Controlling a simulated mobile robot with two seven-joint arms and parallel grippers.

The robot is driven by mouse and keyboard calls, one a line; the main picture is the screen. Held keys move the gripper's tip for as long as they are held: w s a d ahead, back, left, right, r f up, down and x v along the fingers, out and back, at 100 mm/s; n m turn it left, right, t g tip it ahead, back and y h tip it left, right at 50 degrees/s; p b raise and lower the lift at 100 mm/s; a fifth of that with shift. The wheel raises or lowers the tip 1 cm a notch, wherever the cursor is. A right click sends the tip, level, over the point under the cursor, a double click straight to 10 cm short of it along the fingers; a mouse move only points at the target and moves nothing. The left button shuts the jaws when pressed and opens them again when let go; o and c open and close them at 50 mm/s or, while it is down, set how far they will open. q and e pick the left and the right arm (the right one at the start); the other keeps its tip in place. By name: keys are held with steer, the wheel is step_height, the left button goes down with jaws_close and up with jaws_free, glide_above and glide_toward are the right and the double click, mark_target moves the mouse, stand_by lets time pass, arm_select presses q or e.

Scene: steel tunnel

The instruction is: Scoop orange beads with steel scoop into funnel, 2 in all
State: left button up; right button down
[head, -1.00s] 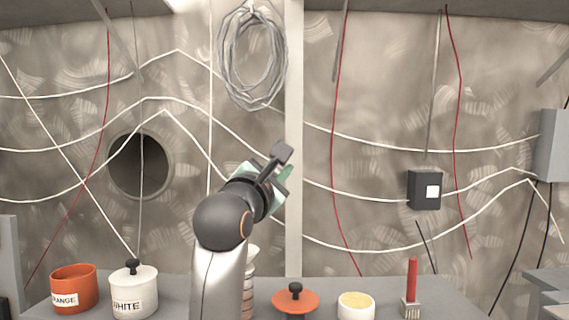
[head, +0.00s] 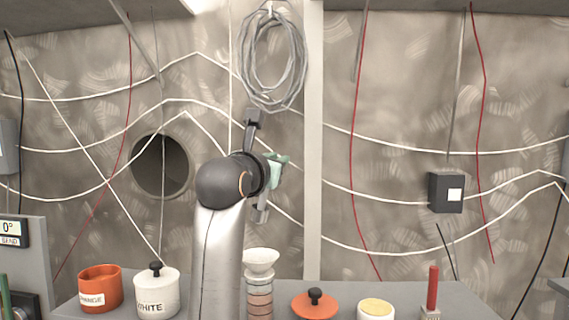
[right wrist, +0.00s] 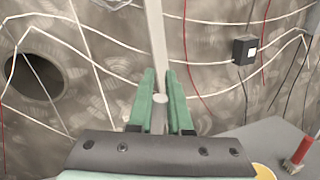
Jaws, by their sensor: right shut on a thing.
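My right gripper (head: 278,172) is raised above the table, its green fingers pointing right. In the right wrist view its fingers (right wrist: 160,90) are shut on a grey rod-like end, apparently the steel scoop (right wrist: 160,100). A grey part of the scoop (head: 261,211) hangs below the fingers in the head view; its bowl and any beads in it cannot be made out. The white funnel (head: 260,260) stands upright on a banded column, below the gripper. The orange pot (head: 100,290), labelled ORANGE, stands open at left; its beads are hidden. My left gripper is out of view.
A lidded white pot (head: 157,294) stands beside the orange pot. An orange lid (head: 315,305) with a black knob, a round yellow-topped container (head: 376,309) and a red stick in a holder (head: 432,290) are at right. A grey panel (head: 35,265) stands at far left.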

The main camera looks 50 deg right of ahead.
steer(key=shift+w+a+r+n+y, duration=0.15)
steer(key=shift+w+r+n, duration=0.35)
steer(key=shift+r, duration=0.3)
steer(key=shift+w+r+n+y, duration=0.2)
steer(key=shift+w+r+n, duration=0.3)
steer(key=shift+r, duration=0.3)
steer(key=shift+w+a+r+n+y, duration=0.15)
steer(key=shift+w+r+n, duration=0.35)
steer(key=shift+r, duration=0.3)
